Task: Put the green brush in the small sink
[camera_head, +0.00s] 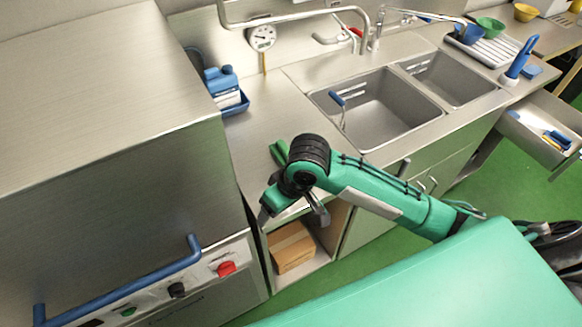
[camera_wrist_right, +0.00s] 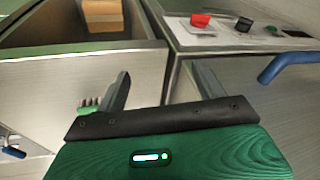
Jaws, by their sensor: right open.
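The green brush (camera_head: 278,152) lies on the steel counter left of the sinks, partly hidden behind my right wrist. In the right wrist view a green piece with bristles (camera_wrist_right: 88,108), seemingly the brush, shows just left of one finger, outside the jaws. My right gripper (camera_head: 292,214) is open and empty, pointing down near the counter's front edge; its fingers also show in the wrist view (camera_wrist_right: 160,72). The small sink (camera_head: 452,78) is the right-hand basin and looks empty. My left gripper is not in view.
The large sink (camera_head: 390,120) holds a blue-handled tool (camera_head: 337,98). A faucet rail (camera_head: 300,14) runs behind. A blue tray with a bottle (camera_head: 236,104) stands at the counter's left. A drying rack (camera_head: 490,50) and upright blue brush (camera_head: 520,58) are right of the sinks. A cardboard box (camera_head: 291,248) sits below.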

